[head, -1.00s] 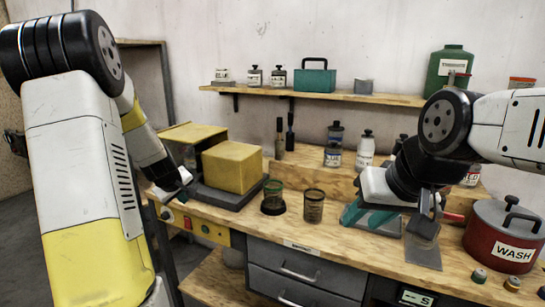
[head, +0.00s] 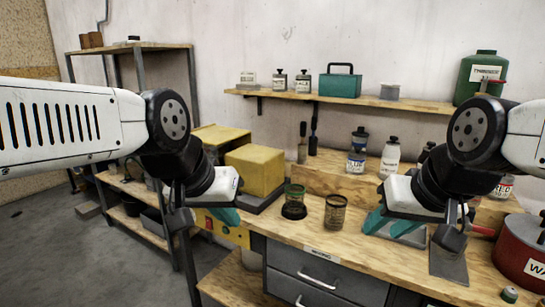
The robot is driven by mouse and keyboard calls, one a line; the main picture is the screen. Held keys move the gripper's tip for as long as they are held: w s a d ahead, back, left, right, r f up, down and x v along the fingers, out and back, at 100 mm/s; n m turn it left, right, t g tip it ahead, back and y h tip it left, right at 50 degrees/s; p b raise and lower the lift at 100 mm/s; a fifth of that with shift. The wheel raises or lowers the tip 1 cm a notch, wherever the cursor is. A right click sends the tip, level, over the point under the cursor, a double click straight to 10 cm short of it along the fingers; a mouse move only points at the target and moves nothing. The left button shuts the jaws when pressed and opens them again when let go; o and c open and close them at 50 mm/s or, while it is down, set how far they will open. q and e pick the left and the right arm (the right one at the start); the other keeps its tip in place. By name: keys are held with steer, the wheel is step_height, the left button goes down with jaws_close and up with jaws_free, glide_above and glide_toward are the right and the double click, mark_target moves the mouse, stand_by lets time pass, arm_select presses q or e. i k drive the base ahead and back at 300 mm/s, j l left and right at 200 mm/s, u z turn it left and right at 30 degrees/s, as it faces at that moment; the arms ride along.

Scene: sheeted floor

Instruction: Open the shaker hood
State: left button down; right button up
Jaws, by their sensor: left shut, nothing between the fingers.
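The shaker (head: 262,202) stands at the left end of the wooden bench, with a yellow box-shaped hood (head: 256,170) on its dark grey base. A second yellow-topped panel or case (head: 220,135) shows behind it, partly hidden by my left arm; I cannot tell whether it belongs to the hood. My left gripper (head: 228,217) is shut and empty, in front and left of the hood in the picture. Its teal fingers overlap the bench's front corner, and I see no contact with the hood. My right gripper (head: 393,228) points down over the bench's right half; its finger opening is unclear.
Two small dark jars, one greenish (head: 294,203) and one brown (head: 335,212), stand right of the shaker. A red pot (head: 522,255) is at the far right. Bottles (head: 390,158) stand on a raised ledge behind. The left floor is open.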

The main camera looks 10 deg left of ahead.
mark_target(216, 135)
steer(key=u, duration=0.9)
steer(key=i+j, duration=0.2)
steer(key=j, duration=0.15)
steer(key=i+j, duration=0.2)
steer(key=j, duration=0.15)
steer(key=i+j, duration=0.2)
steer(key=j, duration=0.15)
steer(key=i+j, duration=0.15)
steer(key=j, duration=0.2)
